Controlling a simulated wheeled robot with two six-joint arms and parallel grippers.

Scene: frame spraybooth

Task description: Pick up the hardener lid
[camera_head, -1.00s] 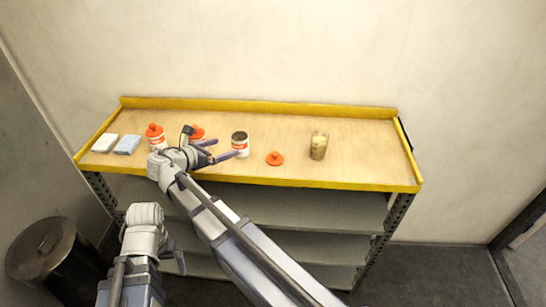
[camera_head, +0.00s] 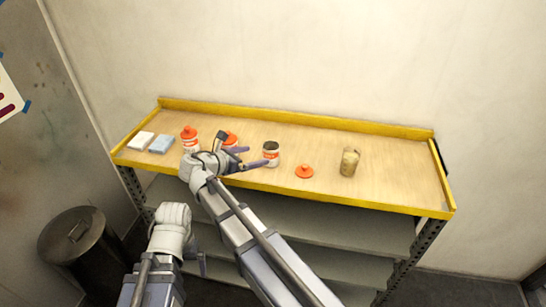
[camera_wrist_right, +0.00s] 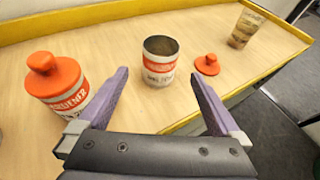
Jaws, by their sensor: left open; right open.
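A can with an orange lid on it (camera_wrist_right: 53,72) and a partly readable label ending like "hardener" stands left of my right gripper in the right wrist view. A loose orange lid (camera_head: 304,171) lies on the bench, right of an open-topped can (camera_head: 271,155); both also show in the right wrist view, the lid (camera_wrist_right: 207,65) and the open can (camera_wrist_right: 160,62). My right gripper (camera_head: 257,156) is open and empty, with the open can ahead between its fingers (camera_wrist_right: 158,88). My left gripper (camera_head: 188,252) hangs low in front of the bench, open, its fingers mostly hidden.
A bin (camera_head: 75,238) stands at left.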

